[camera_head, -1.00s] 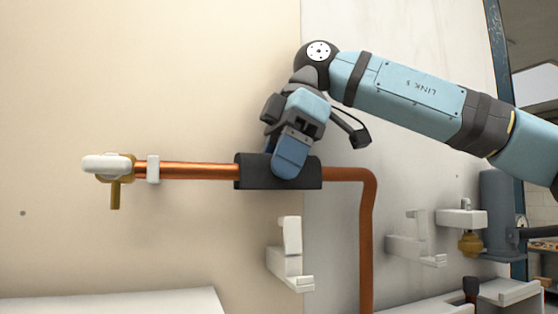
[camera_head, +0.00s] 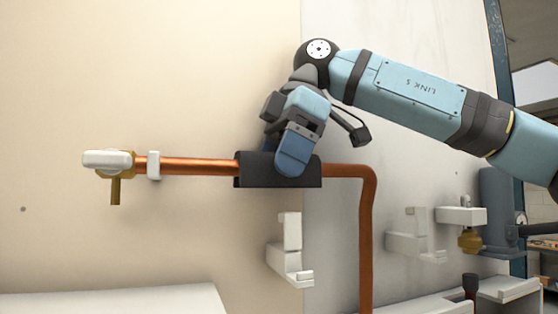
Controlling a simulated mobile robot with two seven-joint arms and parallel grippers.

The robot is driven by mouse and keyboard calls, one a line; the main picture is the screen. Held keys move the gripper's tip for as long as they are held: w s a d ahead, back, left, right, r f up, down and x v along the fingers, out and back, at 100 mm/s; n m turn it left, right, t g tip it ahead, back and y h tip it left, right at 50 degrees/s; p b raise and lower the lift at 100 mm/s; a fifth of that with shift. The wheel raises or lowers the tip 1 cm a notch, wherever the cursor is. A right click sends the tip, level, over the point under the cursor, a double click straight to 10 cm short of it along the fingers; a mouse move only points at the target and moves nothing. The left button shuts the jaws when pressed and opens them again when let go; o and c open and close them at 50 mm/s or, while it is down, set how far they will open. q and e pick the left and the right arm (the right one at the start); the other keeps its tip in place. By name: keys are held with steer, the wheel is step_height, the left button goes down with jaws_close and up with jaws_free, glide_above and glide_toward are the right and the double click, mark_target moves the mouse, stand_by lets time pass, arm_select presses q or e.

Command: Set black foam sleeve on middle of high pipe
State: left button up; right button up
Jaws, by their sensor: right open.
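The black foam sleeve (camera_head: 255,171) sits on the horizontal run of the copper high pipe (camera_head: 200,166), between the white pipe clip at the left and the bend at the right. Copper shows on both sides of it. My right gripper (camera_head: 283,158) reaches down from above at the sleeve, its jaws open. One blue finger lies in front of the sleeve and hides part of it. The other finger shows partly behind the sleeve's top edge. Whether the fingers touch the sleeve cannot be told. My left gripper is not in view.
A white clip (camera_head: 153,166) and a brass valve with a white handle (camera_head: 107,160) are at the pipe's left end. White wall brackets (camera_head: 290,255) stand below the sleeve and farther right (camera_head: 416,240). The wall above the left pipe is clear.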

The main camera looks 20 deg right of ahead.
steer(key=v, duration=1.3)
steer(key=shift+d+r+b, duration=0.2)
steer(key=shift+r+b, duration=0.15)
steer(key=shift+b, duration=0.1)
